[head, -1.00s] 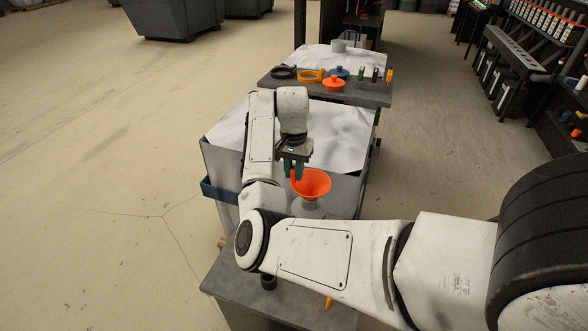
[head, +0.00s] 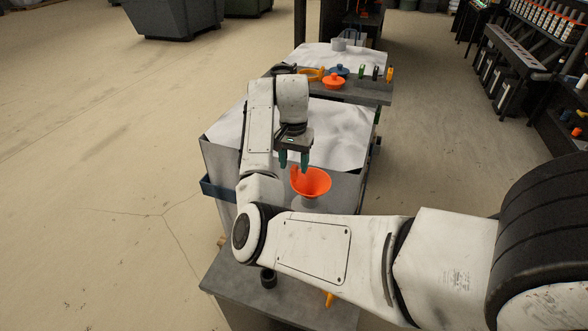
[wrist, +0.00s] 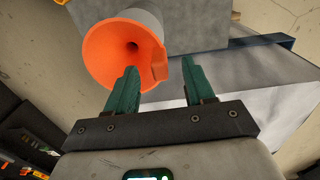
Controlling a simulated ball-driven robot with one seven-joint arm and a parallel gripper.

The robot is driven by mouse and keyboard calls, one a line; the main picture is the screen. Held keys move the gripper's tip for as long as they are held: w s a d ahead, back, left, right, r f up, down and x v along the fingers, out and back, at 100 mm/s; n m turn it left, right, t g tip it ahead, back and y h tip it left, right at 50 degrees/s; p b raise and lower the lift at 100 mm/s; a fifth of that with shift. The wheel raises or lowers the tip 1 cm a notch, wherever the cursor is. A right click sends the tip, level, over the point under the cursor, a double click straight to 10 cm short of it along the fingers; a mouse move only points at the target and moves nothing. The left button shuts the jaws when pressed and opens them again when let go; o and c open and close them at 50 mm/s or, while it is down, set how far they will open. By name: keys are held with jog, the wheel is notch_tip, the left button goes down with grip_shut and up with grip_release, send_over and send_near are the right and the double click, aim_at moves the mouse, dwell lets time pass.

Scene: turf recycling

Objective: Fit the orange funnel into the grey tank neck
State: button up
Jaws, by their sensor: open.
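The orange funnel (head: 312,181) sits wide end up on the grey tank neck (head: 308,203), at the near end of the white-topped tank. In the wrist view the funnel (wrist: 105,62) shows its bowl and dark centre hole, with the grey neck (wrist: 146,18) behind it. An upright orange tab rises from its rim. My gripper (head: 293,161) is open just above the tab; in the wrist view the tab shows between the two green fingers (wrist: 158,68), apart from both. How deep the spout sits is hidden.
A grey shelf (head: 355,93) beyond the tank holds a blue lid (head: 337,71), an orange lid (head: 333,83) and small coloured parts. A grey bench (head: 225,280) with a black ring (head: 268,279) lies under my arm. Floor is open at left.

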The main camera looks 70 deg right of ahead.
notch_tip(320, 180, up, 8)
jog(key=p, duration=0.1)
jog(key=shift+r, duration=0.15)
dwell(0.6)
jog(key=shift+s+f+h, duration=0.15)
jog(key=shift+f+h, duration=0.15)
jog(key=shift+f, duration=0.15)
jog(key=f+n+h, duration=0.1)
jog(key=a+f+n+h, duration=0.2)
jog(key=f, duration=0.1)
jog(key=shift+s+a+f+n, duration=0.1)
jog(key=shift+a+n, duration=0.05)
jog(key=shift+n, duration=0.15)
jog(key=s+a+f+n+t+y, duration=0.15)
jog(key=a+f+n, duration=0.3)
jog(key=a, duration=0.65)
jog(key=s+a+f+n+t+y, duration=0.1)
jog(key=a+f+n+t, duration=0.3)
jog(key=a, duration=0.7)
jog(key=s+a+f+n+y, duration=0.1)
jog(key=a+f+n, duration=0.1)
jog(key=a+n, duration=0.6)
jog(key=s+a+f+m+g+b, duration=0.1)
jog(key=s+f+m+g+b, duration=0.2)
jog(key=s+f, duration=0.7)
jog(key=shift+s+g, duration=0.45)
jog(key=shift+g, duration=0.2)
